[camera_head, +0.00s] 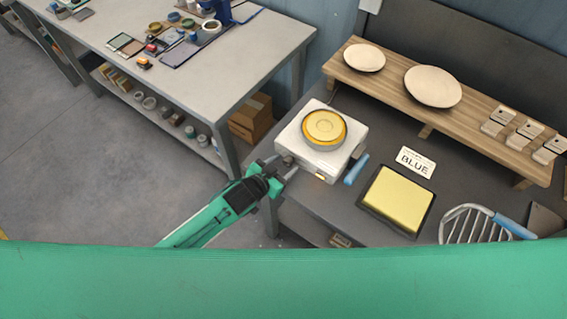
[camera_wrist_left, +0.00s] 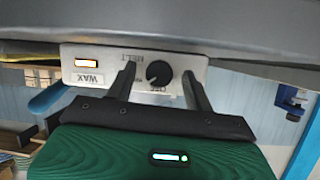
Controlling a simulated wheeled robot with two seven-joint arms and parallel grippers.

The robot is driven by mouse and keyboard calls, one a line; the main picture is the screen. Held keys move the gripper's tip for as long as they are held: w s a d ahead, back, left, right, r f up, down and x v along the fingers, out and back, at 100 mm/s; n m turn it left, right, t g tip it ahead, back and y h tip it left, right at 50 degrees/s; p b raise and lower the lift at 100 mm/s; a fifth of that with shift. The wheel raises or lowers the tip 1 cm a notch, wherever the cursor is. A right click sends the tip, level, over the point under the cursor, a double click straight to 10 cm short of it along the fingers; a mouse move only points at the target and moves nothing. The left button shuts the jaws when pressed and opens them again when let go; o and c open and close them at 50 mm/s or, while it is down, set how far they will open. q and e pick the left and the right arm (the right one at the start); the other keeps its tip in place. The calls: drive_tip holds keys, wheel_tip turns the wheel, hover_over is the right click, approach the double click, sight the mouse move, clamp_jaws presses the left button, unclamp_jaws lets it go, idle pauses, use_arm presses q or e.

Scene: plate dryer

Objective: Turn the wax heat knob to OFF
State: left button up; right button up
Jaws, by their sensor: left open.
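The wax heater (camera_head: 290,140) is a white box with a round pot of yellow wax (camera_head: 325,127) on top, at the left end of the dark bench. In the left wrist view, its front panel (camera_wrist_left: 118,75) carries an orange-lit window (camera_wrist_left: 87,63), a WAX label and a black round knob (camera_wrist_left: 158,73) with MELT and OFF lettering around it. My left gripper (camera_head: 281,167) is at the heater's front left side. In the wrist view its open fingers (camera_wrist_left: 160,88) stand on either side of the knob, with gaps visible. The knob's exact pointer direction is unclear.
A blue-handled tool (camera_head: 356,169) lies right of the heater, near a yellow pad (camera_head: 397,197) and a BLUE card (camera_head: 415,162). A wooden shelf (camera_head: 390,82) with plates stands behind. A metal rack (camera_head: 468,223) is at right. Another table (camera_head: 225,80) stands left.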

use_arm(q)
drive_tip(key=shift+w+d+f, duration=0.1)
drive_tip(key=shift+w+d, duration=0.05)
drive_tip(key=shift+c, duration=0.4)
drive_tip(key=c, duration=0.9)
drive_tip(key=shift+n, duration=0.3)
drive_tip(key=shift+w+n+g+h, duration=0.1)
drive_tip(key=shift+n+g+h, duration=0.2)
drive_tip(key=shift+n+h, duration=0.2)
drive_tip(key=shift+f+n+h+b, duration=0.2)
drive_tip(key=shift+n+h+b, duration=0.3)
drive_tip(key=shift+n+b, duration=0.35)
drive_tip(key=shift+r+n+g, duration=0.1)
drive_tip(key=shift+n+g, duration=0.15)
drive_tip(key=shift+g, duration=0.15)
use_arm(e)
wheel_tip(320, 180, down, 2)
drive_tip(key=shift+a, duration=0.3)
